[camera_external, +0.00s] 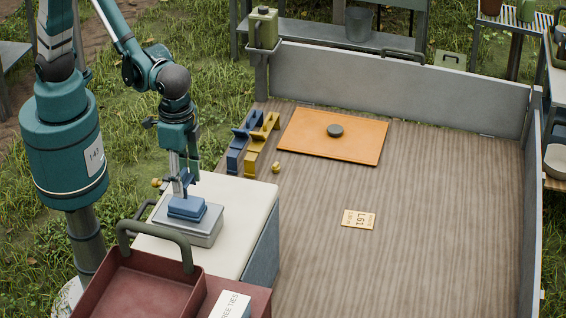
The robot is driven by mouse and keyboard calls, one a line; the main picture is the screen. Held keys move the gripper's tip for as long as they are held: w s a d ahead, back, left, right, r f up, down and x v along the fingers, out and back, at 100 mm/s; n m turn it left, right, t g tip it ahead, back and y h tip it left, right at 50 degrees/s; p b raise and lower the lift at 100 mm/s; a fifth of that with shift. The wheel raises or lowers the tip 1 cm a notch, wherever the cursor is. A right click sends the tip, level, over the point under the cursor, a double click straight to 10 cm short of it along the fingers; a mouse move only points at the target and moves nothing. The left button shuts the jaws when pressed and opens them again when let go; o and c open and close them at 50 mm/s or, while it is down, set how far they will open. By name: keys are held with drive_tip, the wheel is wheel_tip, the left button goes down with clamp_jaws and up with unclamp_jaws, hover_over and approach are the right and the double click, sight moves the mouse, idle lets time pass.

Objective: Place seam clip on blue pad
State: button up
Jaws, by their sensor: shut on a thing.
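The blue pad (187,208) lies on a grey metal block on the pale worktop. My gripper (182,188) points down just above the pad and is shut on a small, dark blue piece (186,177), apparently the seam clip. The fingers hide part of the piece, and I cannot tell whether it touches the pad. A small brass knob (157,182) shows just left of the fingers.
A red tray (135,285) with a tall handle stands in front. Blue (238,150) and yellow (262,140) brackets stand behind right, near an orange board (355,150) with a dark disc.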

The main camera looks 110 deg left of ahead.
sight(182, 171)
drive_tip(key=shift+f, duration=1.7)
drive_tip(key=shift+f, duration=0.1)
drive_tip(key=o, duration=0.8)
drive_tip(key=shift+r, duration=0.25)
drive_tip(key=shift+r+b, duration=0.4)
drive_tip(key=shift+r, duration=5.5)
